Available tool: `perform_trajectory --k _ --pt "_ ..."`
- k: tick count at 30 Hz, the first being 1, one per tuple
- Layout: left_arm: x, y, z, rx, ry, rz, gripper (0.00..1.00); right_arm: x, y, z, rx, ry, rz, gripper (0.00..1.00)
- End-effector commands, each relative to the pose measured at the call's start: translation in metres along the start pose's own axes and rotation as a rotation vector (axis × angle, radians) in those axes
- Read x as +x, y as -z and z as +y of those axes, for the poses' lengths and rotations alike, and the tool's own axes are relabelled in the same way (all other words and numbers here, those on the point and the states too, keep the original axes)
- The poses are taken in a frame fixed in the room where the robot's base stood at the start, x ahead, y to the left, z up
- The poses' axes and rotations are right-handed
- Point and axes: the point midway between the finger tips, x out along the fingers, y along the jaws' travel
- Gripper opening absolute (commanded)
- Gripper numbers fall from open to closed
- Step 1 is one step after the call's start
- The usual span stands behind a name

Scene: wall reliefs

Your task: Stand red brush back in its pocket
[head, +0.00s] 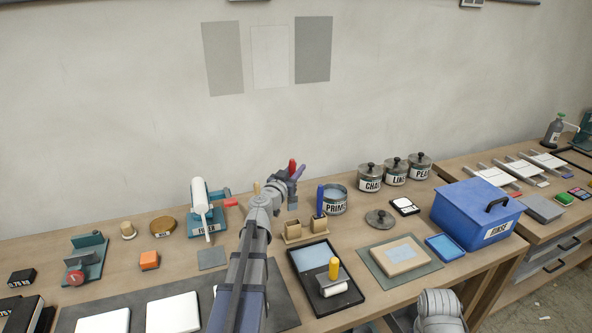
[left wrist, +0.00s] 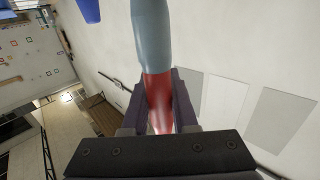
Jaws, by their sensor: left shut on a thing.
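My left gripper (head: 294,173) is raised above the back of the bench. It is shut on the red brush (head: 292,165), which shows as a red piece between the fingers. In the left wrist view the red brush (left wrist: 158,92) runs between the dark fingers (left wrist: 160,115), with a grey-blue length beyond the red part. Below the gripper are small wooden pockets: a left one (head: 292,233) and a right one (head: 318,223). A blue handle (head: 320,196) stands upright at the right pocket. My arm partly hides the area left of them. My right gripper does not show.
The PRIME tin (head: 335,205) stands just right of the pockets. A black tray (head: 310,258) with a yellow-handled roller (head: 333,270) lies in front. The FILLER holder (head: 203,222) is to the left. Lidded jars (head: 370,178) and a blue RINSE box (head: 468,218) stand right.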

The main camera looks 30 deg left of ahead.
Motion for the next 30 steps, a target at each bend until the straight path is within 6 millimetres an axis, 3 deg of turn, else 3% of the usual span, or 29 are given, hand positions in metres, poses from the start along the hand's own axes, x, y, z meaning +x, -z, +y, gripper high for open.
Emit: perform_trajectory --k 30 --pt "0.0 -0.075 0.001 -0.001 0.0 0.0 0.0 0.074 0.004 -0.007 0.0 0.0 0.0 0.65"
